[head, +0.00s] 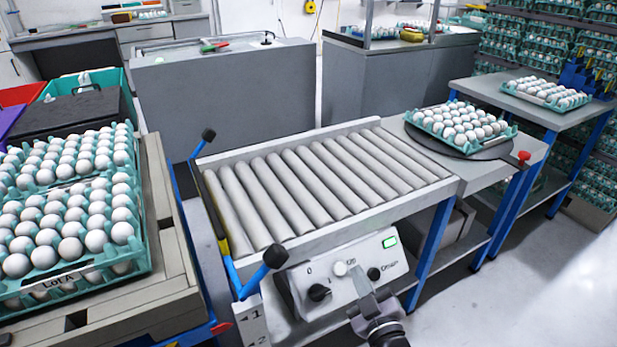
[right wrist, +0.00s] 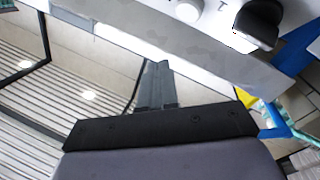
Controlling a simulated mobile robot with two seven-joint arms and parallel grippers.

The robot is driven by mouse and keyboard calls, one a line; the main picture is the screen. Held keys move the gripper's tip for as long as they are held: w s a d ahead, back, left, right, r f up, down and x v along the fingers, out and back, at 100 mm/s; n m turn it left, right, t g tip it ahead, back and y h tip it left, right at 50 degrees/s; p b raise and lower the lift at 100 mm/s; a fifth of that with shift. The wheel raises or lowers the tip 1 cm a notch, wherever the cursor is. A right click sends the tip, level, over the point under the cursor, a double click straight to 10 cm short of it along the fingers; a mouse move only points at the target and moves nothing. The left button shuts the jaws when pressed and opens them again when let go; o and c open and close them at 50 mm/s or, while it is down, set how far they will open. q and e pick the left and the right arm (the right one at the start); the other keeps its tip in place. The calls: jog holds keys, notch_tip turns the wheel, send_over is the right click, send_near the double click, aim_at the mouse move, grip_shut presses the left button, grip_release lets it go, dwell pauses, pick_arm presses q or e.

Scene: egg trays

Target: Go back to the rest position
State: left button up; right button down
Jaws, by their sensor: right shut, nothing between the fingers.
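My right gripper (head: 358,277) is low in the head view, in front of the control panel (head: 318,283) of the roller conveyor (head: 310,180). Its fingers are shut and hold nothing. In the right wrist view the closed fingers (right wrist: 156,85) show beyond the dark gripper body, with the panel's lower edge (right wrist: 180,50) above them. The panel carries dark knobs, a pale round button close to my fingertips and a lit green display (head: 389,241). I cannot tell whether the fingers touch the panel. My left gripper is not in view.
Egg trays marked Lot A (head: 75,285) stand on a pallet at the left. Another egg tray (head: 418,128) sits on a round dark plate right of the conveyor, and one more (head: 517,90) lies on the far-right table. The rollers are empty. Floor is clear at lower right.

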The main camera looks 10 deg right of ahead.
pick_arm(q)
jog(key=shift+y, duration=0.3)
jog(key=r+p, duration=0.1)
jog(key=p, duration=0.1)
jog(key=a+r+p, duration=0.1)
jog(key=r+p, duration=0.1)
jog(key=p, duration=0.1)
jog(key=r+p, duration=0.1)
jog(key=p, duration=0.1)
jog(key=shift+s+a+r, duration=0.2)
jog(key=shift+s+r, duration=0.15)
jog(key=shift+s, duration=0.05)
pick_arm(e)
jog(key=s+d+m+g, duration=0.1)
jog(key=s+g, duration=0.3)
jog(key=s, duration=0.6)
jog(key=s+d+f+m+g, duration=0.1)
jog(key=s+d+m+g, duration=0.1)
jog(key=s, duration=0.9)
jog(key=shift+f+m+g, duration=0.15)
jog(key=shift+m+g, duration=0.75)
jog(key=shift+m, duration=0.2)
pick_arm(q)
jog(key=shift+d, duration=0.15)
pick_arm(e)
jog(key=shift+w, duration=0.1)
